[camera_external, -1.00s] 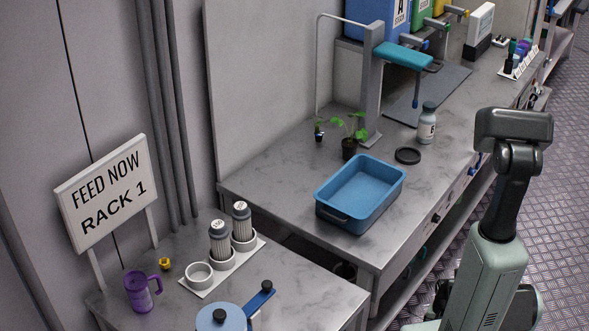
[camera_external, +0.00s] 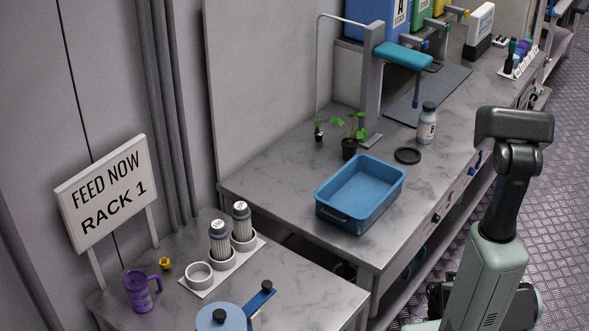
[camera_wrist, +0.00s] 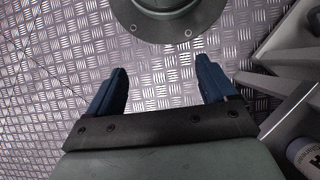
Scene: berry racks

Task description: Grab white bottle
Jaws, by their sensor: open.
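A white bottle (camera_external: 427,126) with a grey cap and a dark-marked label stands upright on the grey counter, right of the blue tub. In the wrist view, a white labelled bottle (camera_wrist: 304,156) is cut off by the lower right edge. My gripper (camera_wrist: 163,85) has its two blue fingers wide apart, with only the patterned metal floor seen between them. It is empty and well to the left of the bottle in that view. I cannot make out its fingers in the external view.
A black ring (camera_external: 407,156) lies just left of the bottle. A blue tub (camera_external: 332,215), a small potted plant (camera_external: 349,150) and a post with a teal arm (camera_external: 402,56) share the counter. Canisters, a purple mug (camera_external: 137,292) and a blue pot (camera_external: 222,318) stand on the nearer table.

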